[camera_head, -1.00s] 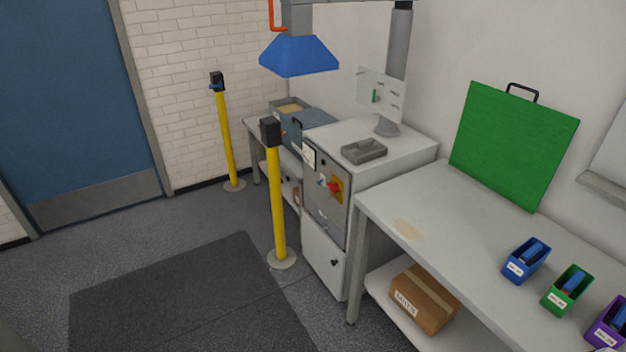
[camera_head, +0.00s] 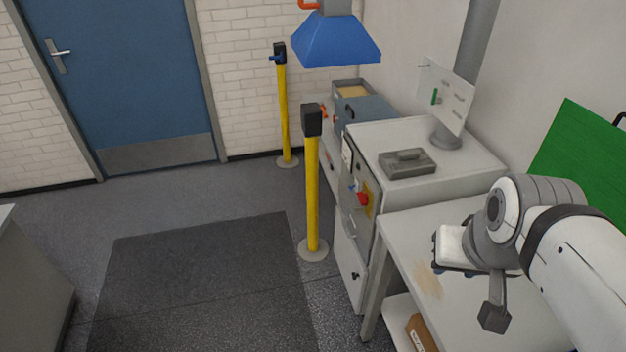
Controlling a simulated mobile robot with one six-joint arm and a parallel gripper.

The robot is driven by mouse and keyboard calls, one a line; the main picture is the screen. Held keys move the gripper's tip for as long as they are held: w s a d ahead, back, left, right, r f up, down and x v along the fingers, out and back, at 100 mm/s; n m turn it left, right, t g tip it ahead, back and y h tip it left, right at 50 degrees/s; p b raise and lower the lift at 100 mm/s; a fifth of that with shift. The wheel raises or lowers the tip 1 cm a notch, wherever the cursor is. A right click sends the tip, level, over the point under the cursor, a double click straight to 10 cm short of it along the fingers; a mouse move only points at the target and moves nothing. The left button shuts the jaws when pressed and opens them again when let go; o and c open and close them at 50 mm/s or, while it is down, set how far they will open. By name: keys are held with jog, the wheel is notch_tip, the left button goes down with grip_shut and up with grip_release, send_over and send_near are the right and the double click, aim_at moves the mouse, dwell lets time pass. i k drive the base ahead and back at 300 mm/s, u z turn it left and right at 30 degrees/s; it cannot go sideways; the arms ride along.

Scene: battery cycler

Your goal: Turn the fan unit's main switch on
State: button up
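A red rotary switch on a yellow plate (camera_head: 363,198) sits on the front of the light grey cabinet (camera_head: 358,134). I see this front at a steep angle, and the switch's setting cannot be read. I take this cabinet to be the fan unit, but no readable label confirms it. My gripper (camera_head: 440,250) is at the right, above the bench and to the right of the switch, well apart from it. Its fingers are small and partly hidden, so I cannot tell whether they are open or shut.
A yellow post with a black head (camera_head: 312,180) stands just left of the cabinet front; another (camera_head: 283,105) stands farther back. A grey tray (camera_head: 407,170) lies on the cabinet. A blue hood (camera_head: 337,40) hangs above. The bench (camera_head: 400,221) adjoins at right. The dark floor mat (camera_head: 200,270) is clear.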

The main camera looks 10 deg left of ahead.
aim_at(363, 198)
jog(key=u, duration=0.6)
jog(key=i, duration=0.85)
jog(key=u, duration=0.7)
